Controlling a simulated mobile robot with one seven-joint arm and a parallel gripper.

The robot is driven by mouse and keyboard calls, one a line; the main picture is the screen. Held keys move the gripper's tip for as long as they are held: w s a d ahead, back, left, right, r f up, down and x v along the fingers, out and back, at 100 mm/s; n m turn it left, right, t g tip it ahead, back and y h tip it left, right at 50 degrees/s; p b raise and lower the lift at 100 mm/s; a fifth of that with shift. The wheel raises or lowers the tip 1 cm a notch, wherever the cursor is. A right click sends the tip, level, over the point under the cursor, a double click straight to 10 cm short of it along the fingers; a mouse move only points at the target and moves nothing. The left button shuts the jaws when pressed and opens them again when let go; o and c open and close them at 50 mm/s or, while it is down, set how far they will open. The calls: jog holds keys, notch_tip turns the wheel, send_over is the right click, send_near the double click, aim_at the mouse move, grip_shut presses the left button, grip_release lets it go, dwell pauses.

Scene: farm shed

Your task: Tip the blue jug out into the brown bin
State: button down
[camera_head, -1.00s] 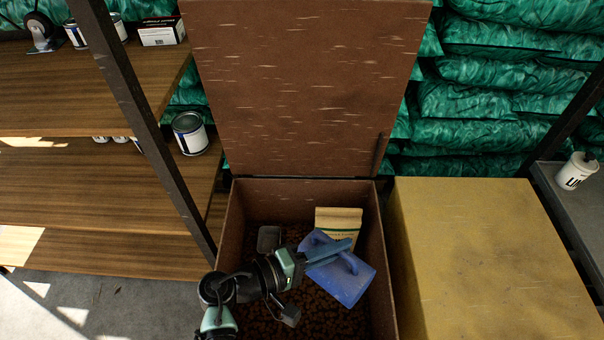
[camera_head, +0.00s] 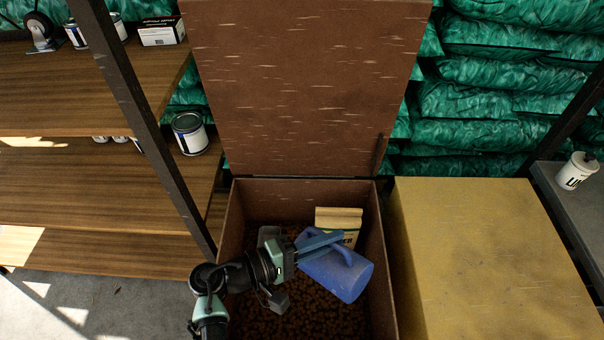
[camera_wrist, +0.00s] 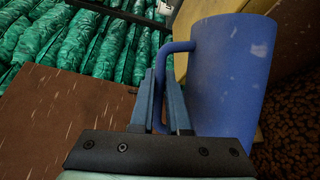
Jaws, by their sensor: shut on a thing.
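The blue jug (camera_head: 341,276) is over the inside of the brown bin (camera_head: 381,262), tilted on its side. In the wrist view the jug (camera_wrist: 232,75) stands large to the right, with its handle between my fingers. My gripper (camera_head: 338,240) is shut on the handle; its fingers also show in the wrist view (camera_wrist: 167,105). The bin's lid (camera_head: 300,85) stands open behind. Brown pellets (camera_head: 290,318) cover the bin's floor. I cannot tell whether anything is left in the jug.
A closed yellow bin (camera_head: 490,260) stands close on the right. A wooden shelf (camera_head: 90,185) with cans stands on the left. Green sacks (camera_head: 500,100) are stacked behind.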

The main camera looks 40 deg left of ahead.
aim_at(350, 283)
jog(key=shift+w+a+r+n+h, duration=0.1)
jog(key=shift+a+r+n+h, duration=0.15)
jog(key=shift+a, duration=0.25)
jog(key=shift+w+a+r+n+h, duration=0.1)
jog(key=shift+a+n, duration=0.25)
jog(key=shift+a, duration=0.1)
jog(key=shift+s, duration=0.1)
jog(key=d, duration=0.1)
jog(key=d+f+m, duration=0.1)
jog(key=d+m+y, duration=0.1)
jog(key=d, duration=0.1)
jog(key=shift+s+f, duration=0.25)
jog(key=shift+d+f+m+g, duration=0.2)
jog(key=shift+m+g, duration=0.1)
jog(key=shift+m, duration=0.1)
jog(key=d+f+m, duration=0.1)
jog(key=d, duration=0.1)
jog(key=d+f+y, duration=0.1)
jog(key=d+f+m, duration=0.1)
jog(key=d, duration=0.1)
jog(key=shift+s+d+m+g+y+b, duration=0.25)
jog(key=shift+d+m+g+y+b, duration=0.05)
jog(key=shift+y+b, duration=0.1)
jog(key=d+f+m+y, duration=0.7)
jog(key=d+f+m, duration=0.1)
jog(key=m, duration=0.1)
jog(key=shift+s+d+f, duration=0.25)
jog(key=shift+s+f, duration=0.1)
jog(key=shift+s, duration=0.05)
